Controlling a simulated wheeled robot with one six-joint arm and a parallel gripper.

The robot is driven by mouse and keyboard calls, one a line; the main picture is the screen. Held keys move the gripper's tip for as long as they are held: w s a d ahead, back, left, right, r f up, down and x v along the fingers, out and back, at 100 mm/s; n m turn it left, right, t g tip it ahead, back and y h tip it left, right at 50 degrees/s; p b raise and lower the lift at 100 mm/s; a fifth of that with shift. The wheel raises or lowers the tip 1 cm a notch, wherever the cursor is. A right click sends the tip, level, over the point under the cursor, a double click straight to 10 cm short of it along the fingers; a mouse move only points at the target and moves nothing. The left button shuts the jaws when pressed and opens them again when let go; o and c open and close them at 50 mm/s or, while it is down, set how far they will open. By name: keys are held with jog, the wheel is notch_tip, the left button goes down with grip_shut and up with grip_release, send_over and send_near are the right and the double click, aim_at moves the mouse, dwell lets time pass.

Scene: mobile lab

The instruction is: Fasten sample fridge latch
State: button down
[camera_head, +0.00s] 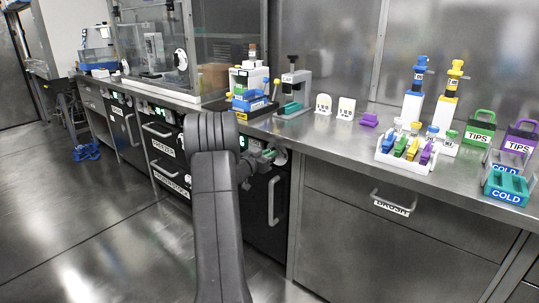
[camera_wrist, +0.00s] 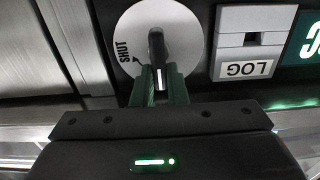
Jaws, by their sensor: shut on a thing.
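The sample fridge latch is a pale round dial (camera_wrist: 165,28) with a black lever (camera_wrist: 156,48) that carries a white stripe. The word SHUT and a small mark are on the dial, left of the lever. The lever stands upright in the wrist view and does not line up with the word. My gripper (camera_wrist: 160,85) has its green fingers closed around the lever's near end. In the head view my gripper (camera_head: 267,156) is at the top of a black fridge front (camera_head: 262,215) with an upright handle. My arm hides part of that front.
A LOG box (camera_wrist: 248,55) and a green-lit display (camera_wrist: 312,42) sit right of the dial in the wrist view. The bench top (camera_head: 330,140) runs above the fridge, with a tube rack (camera_head: 404,163) and tip boxes. A drawer (camera_head: 390,210) is to the right.

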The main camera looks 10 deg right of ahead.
jog(key=shift+m, duration=0.3)
jog(key=m, duration=0.2)
jog(key=m+b, duration=0.1)
jog(key=m, duration=0.2)
jog(key=s+m+b, duration=0.1)
jog(key=m, duration=0.2)
jog(key=shift+d+f, duration=0.4)
jog(key=m+b, duration=0.4)
jog(key=m, duration=0.1)
jog(key=shift+s+d+f, duration=0.15)
jog(key=shift+s+f, duration=0.05)
jog(key=shift+f, duration=0.2)
jog(key=shift+f+m+b, duration=0.2)
jog(key=shift+m+b, duration=1)
jog(key=shift+m, duration=0.9)
jog(key=c, duration=1.4)
grip_release()
jog(key=shift+c, duration=0.2)
